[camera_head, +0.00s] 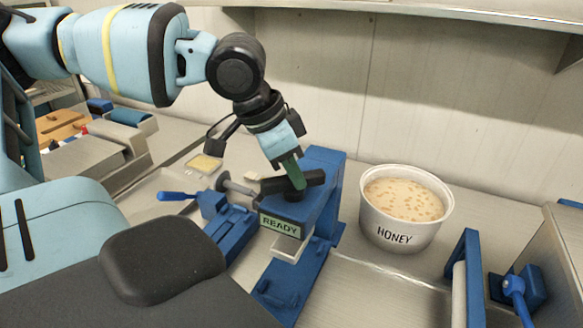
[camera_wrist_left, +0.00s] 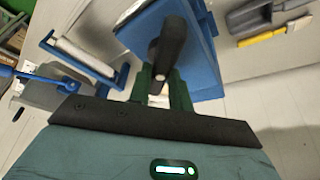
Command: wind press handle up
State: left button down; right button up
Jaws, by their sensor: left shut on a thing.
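The blue press (camera_head: 325,190) stands in the middle of the head view, with a green "READY" plate (camera_head: 280,225) on its front. Its black bar handle (camera_head: 314,178) lies across the top. My left gripper (camera_head: 295,182) comes down on the handle from above, its green fingers shut on it. In the left wrist view the dark handle (camera_wrist_left: 172,42) runs up from between the green fingers of my left gripper (camera_wrist_left: 160,88), over the blue press top (camera_wrist_left: 203,70). The gripped part is mostly hidden. My right gripper is not in view.
A white "HONEY" tub (camera_head: 372,224) stands close right of the press. A blue frame with a pale roller (camera_head: 460,285) and a blue lever (camera_head: 516,288) are at the right. A blue-handled device (camera_head: 178,196) lies left. The wall is close behind.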

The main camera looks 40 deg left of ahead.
aim_at(276, 180)
pick_arm(q)
jog(key=shift+n, duration=0.7)
jog(key=shift+y, duration=0.3)
jog(key=c, duration=1.3)
grip_release()
jog(key=shift+r, duration=0.1)
jog(key=p+v, duration=0.1)
jog(key=v, duration=0.6)
jog(key=shift+s+r, duration=0.2)
jog(key=shift+r, duration=0.05)
